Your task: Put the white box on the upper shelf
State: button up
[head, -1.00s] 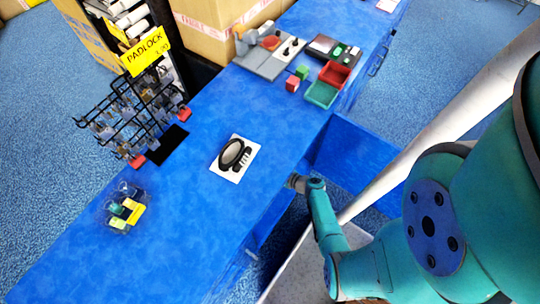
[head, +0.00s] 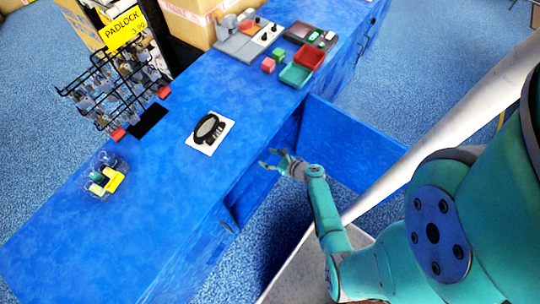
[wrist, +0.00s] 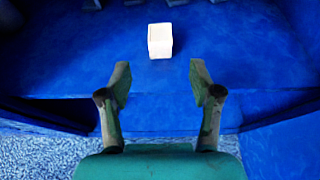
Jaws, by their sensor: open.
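A small white box (wrist: 160,41) stands on a blue shelf surface (wrist: 80,62) in the upper middle of the wrist view. My gripper (wrist: 160,80) is open and empty, its two fingers apart. The box is ahead of the fingertips, roughly centred between them and not touched. In the head view my gripper (head: 270,160) is beside the open side of the blue counter (head: 150,215). The box is hidden from the head view. I cannot tell which shelf level the box stands on.
The counter top carries a padlock rack (head: 112,88), a black device on a white card (head: 209,131), yellow-green items (head: 105,178), and red (head: 310,57) and green (head: 295,75) trays. A blue panel (head: 350,140) stands open right of my gripper. Cartons (head: 205,20) are behind.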

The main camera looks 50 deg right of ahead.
jog(key=s+a+r+n+g+h, duration=0.2)
jog(key=s+a+r+n+g, duration=0.1)
jog(key=s+a+n, duration=1.25)
jog(key=s+a+r+n+t, duration=0.1)
jog(key=s+r+n, duration=0.3)
jog(key=r, duration=0.7)
jog(key=s+a+r+n+t, duration=0.2)
jog(key=s+a+r+n, duration=0.1)
jog(key=r+n, duration=0.6)
jog(key=s+a+r+n+t+y, duration=0.1)
jog(key=s+r+n, duration=0.4)
jog(key=r, duration=0.9)
jog(key=shift+s+a+n+t, duration=0.35)
jog(key=shift+a+n, duration=0.2)
jog(key=shift+n, duration=0.4)
jog(key=shift+r, duration=0.1)
